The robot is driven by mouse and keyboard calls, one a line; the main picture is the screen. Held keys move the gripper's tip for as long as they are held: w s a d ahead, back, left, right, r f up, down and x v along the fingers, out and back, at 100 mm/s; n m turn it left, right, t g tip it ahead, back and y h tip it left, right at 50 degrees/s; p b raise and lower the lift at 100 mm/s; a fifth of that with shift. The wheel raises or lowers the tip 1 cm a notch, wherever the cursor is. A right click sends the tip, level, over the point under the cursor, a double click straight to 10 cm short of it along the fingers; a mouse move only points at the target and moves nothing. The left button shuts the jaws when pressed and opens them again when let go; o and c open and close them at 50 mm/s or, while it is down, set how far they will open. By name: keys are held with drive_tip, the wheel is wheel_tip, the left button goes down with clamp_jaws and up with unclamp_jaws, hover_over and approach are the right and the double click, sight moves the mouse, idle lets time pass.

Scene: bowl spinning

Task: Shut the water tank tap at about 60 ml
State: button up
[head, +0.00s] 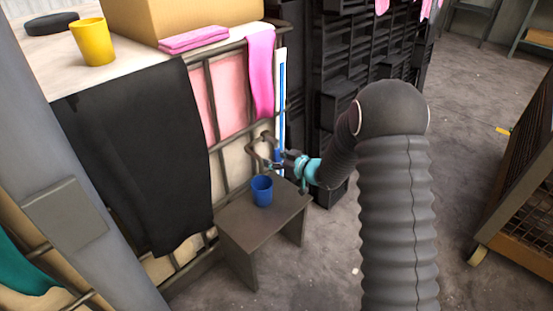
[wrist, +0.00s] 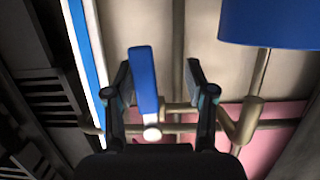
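The tap's blue lever (wrist: 145,80) stands between the two fingers of my gripper (wrist: 158,75) in the wrist view. The fingers are spread, with a gap on each side of the lever. The tap's bent spout (wrist: 245,122) is to the right of the fingers. In the head view my gripper (head: 270,155) is at the tap, against the tank frame. A blue cup (head: 262,191) stands upright on a low stool (head: 238,225) below the tap; part of it shows in the wrist view (wrist: 268,22). The water level in the cup cannot be read.
A blue-and-white vertical gauge strip (head: 281,90) runs beside the tap. Black shelving (head: 345,60) stands behind. A yellow cup (head: 92,41) is on the tank top, with a black cloth (head: 140,150) hanging below. Open floor lies right of the stool; a wooden crate (head: 520,190) stands far right.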

drive_tip(key=shift+w+d, duration=0.1)
idle(0.3)
drive_tip(key=shift+w+d, duration=0.15)
drive_tip(key=shift+w, duration=0.05)
idle(0.3)
drive_tip(key=p+v, duration=0.2)
drive_tip(key=v, duration=0.6)
drive_tip(key=shift+s+r, duration=0.15)
drive_tip(key=shift+r, duration=0.2)
drive_tip(key=shift+d, duration=0.1)
idle(0.3)
